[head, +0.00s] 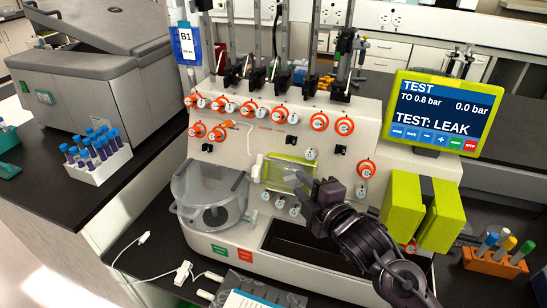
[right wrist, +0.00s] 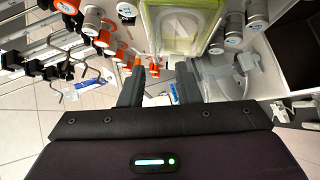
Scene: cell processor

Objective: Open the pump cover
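The pump cover (head: 287,174) is a clear panel over a yellow-green frame on the front of the white cell processor (head: 262,150). It looks closed, lying over the frame, though its right edge is partly hidden by my gripper. My right gripper (head: 312,186) is at the cover's right side; from the head view I cannot tell whether it touches. In the right wrist view the yellow-green frame and cover (right wrist: 182,28) are at the top, beyond the fingers. The two dark fingers (right wrist: 160,84) are apart with nothing held between them. My left gripper is not in view.
Orange valve knobs (head: 280,115) surround the cover above. A clear round chamber (head: 209,197) stands to its left. Yellow-green blocks (head: 440,215) and a screen (head: 434,112) are at the right. Tube racks (head: 97,160) stand on the dark counters either side.

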